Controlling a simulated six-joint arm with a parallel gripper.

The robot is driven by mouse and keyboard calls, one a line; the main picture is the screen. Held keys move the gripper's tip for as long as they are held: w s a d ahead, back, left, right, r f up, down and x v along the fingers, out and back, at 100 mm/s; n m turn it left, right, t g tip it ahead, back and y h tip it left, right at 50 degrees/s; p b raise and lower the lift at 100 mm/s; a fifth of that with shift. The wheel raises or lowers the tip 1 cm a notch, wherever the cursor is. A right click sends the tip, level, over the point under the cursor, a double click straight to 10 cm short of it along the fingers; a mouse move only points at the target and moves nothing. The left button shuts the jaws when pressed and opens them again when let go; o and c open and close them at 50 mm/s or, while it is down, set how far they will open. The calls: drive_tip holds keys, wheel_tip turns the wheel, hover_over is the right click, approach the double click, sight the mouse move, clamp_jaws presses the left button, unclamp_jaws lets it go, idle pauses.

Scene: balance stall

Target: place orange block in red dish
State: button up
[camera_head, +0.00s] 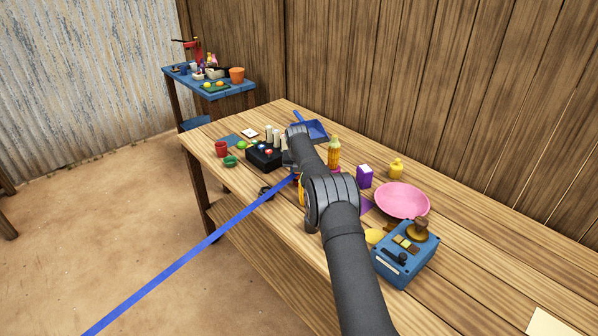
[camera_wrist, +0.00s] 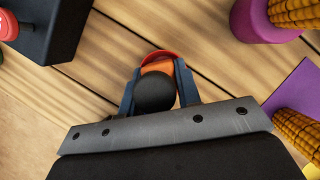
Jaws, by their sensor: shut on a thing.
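In the wrist view my gripper (camera_wrist: 157,76) is shut on the orange block (camera_wrist: 157,66), which shows between its two fingertips. A dark round ball (camera_wrist: 155,92) sits in front of the block and hides part of it. A red curved rim (camera_wrist: 158,54) shows just beyond the block, likely the red dish; whether the block touches it I cannot tell. In the head view my own arm hides the gripper and the block, and a small bit of red (camera_head: 297,177) shows beside the wrist.
A black box (camera_head: 263,157), red cup (camera_head: 221,149) and green cup (camera_head: 230,161) stand left of my arm. The table's front right is mostly clear.

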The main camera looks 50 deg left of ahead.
drive_tip(key=shift+f, duration=0.4)
drive_tip(key=o, duration=1)
drive_tip(key=shift+f, duration=0.1)
drive_tip(key=shift+d, duration=0.1)
drive_tip(key=shift+f, duration=0.1)
drive_tip(key=shift+r, duration=0.5)
drive_tip(key=v, duration=1.2)
drive_tip(key=shift+r, duration=0.15)
